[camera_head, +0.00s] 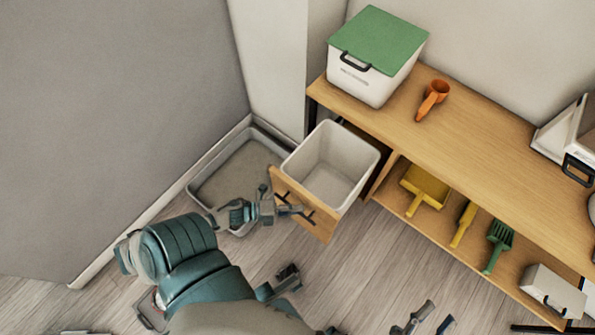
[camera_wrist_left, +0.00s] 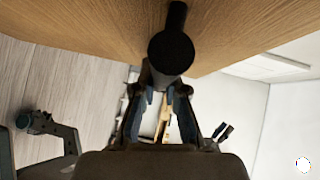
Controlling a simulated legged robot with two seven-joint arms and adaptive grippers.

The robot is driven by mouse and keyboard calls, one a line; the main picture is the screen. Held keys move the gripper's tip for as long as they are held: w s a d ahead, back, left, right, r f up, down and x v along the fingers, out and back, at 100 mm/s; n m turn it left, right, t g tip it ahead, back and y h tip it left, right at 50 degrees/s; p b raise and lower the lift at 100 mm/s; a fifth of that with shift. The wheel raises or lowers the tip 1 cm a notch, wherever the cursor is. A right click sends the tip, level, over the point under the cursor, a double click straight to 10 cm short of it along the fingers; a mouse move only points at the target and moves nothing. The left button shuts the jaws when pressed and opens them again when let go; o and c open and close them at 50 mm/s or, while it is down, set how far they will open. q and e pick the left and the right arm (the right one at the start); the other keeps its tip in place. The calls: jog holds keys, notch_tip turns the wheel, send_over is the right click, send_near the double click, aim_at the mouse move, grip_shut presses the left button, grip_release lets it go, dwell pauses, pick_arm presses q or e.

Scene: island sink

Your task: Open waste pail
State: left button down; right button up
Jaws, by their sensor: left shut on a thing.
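The waste pail (camera_head: 335,160) is a white, open-topped, empty-looking bin behind a wooden pull-out front (camera_head: 308,218). It stands out from the left end of the wooden unit, with its inside visible from above. A black bar handle (camera_head: 309,214) is on the front. My left gripper (camera_head: 291,210) is at this front, shut on the handle. In the left wrist view the handle's round black end (camera_wrist_left: 172,52) is large, between and just beyond my left fingers (camera_wrist_left: 160,112). My right gripper (camera_head: 428,318) is at the bottom edge, its fingers apart and empty, away from the unit.
A grey tray (camera_head: 240,174) lies on the floor beside the wall, left of the pail. A green-lidded white box (camera_head: 375,55) and an orange scoop (camera_head: 433,98) are on top. Yellow and green tools, including a yellow dustpan (camera_head: 425,187), lie on the lower shelf. Floor in front is mostly clear.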

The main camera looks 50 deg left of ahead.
pick_arm(q)
jog(key=shift+s+f, duration=0.1)
jog(key=shift+f, duration=0.1)
jog(key=c, duration=1.3)
grip_release()
jog(key=shift+o, duration=0.5)
jog(key=shift+r, duration=0.1)
jog(key=v, duration=1.1)
jog(key=shift+s+a, duration=0.3)
